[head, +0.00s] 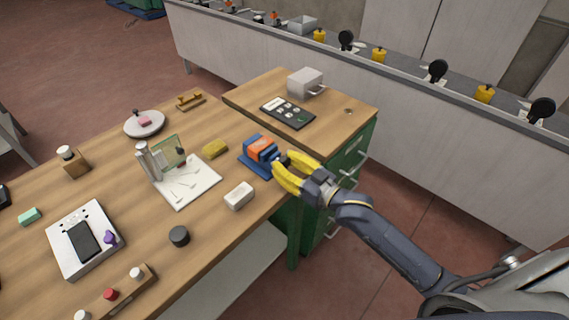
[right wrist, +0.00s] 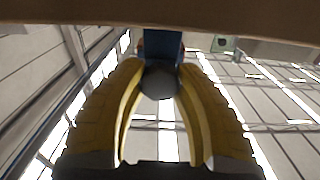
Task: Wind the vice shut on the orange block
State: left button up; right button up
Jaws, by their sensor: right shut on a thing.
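The blue vice (head: 255,163) stands near the right edge of the wooden workbench. The orange block (head: 261,148) sits between its blue jaws; I cannot tell whether both jaws touch it. My right gripper (head: 281,166), with yellow fingers, is at the vice's near right end, shut on the vice's dark handle. In the right wrist view the round dark handle (right wrist: 158,82) lies between the yellow fingertips, with the blue vice (right wrist: 160,45) behind it. The fingers hide part of the handle in the head view. My left gripper is not in view.
A white board (head: 190,184) with small tools lies farther left. A green cabinet (head: 345,150) with handles stands close behind my right gripper. The floor at right is clear.

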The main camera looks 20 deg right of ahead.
jog(key=shift+f+m, duration=0.1)
jog(key=shift+m, duration=0.5)
jog(key=o, duration=1.3)
jog(key=v, duration=1.2)
